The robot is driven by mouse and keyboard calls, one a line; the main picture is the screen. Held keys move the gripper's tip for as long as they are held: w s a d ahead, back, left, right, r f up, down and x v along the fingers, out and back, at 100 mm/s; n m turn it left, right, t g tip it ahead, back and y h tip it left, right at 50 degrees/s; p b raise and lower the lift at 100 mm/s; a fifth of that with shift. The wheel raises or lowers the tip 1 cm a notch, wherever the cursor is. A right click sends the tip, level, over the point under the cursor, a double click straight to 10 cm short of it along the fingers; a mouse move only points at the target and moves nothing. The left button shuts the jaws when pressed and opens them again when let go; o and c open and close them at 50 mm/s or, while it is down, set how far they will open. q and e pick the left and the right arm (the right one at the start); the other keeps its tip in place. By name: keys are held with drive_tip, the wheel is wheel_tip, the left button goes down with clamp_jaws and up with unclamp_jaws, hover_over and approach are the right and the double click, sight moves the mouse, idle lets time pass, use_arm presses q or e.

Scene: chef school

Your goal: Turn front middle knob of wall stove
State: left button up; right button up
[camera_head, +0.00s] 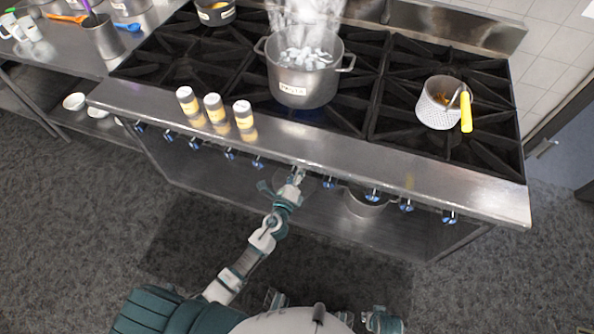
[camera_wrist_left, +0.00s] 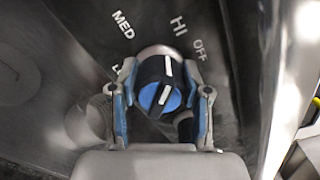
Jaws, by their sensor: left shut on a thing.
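The wall stove (camera_head: 300,140) stands ahead in the head view, with a row of blue-and-black knobs along its front panel. My left gripper (camera_head: 298,174) reaches the middle of this row and covers the knob there. In the left wrist view, the front middle knob (camera_wrist_left: 158,86) is black with a blue face and a white pointer line. My left gripper (camera_wrist_left: 162,102) has one finger on each side of the knob and is shut on it. The pointer line stands nearly upright, tilted slightly. The panel reads MED, HI and OFF; another label is partly hidden.
A steaming pot (camera_head: 304,75) sits on the middle burners and a perforated metal pot (camera_head: 438,108) with a yellow-handled utensil on the right. Three small jars (camera_head: 215,108) stand on the front ledge. Neighbouring knobs (camera_head: 329,183) flank the gripper. Another pot (camera_head: 365,203) is below the panel.

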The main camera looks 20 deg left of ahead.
use_arm(q)
drive_tip(key=shift+s+d+f, duration=0.15)
drive_tip(key=shift+f, duration=0.3)
idle(0.5)
drive_tip(key=o, duration=1.2)
drive_tip(key=shift+c, duration=0.2)
drive_tip(key=shift+r, duration=0.15)
drive_tip(key=s, duration=1.1)
drive_tip(key=shift+s+a, duration=0.2)
drive_tip(key=shift+s, duration=0.2)
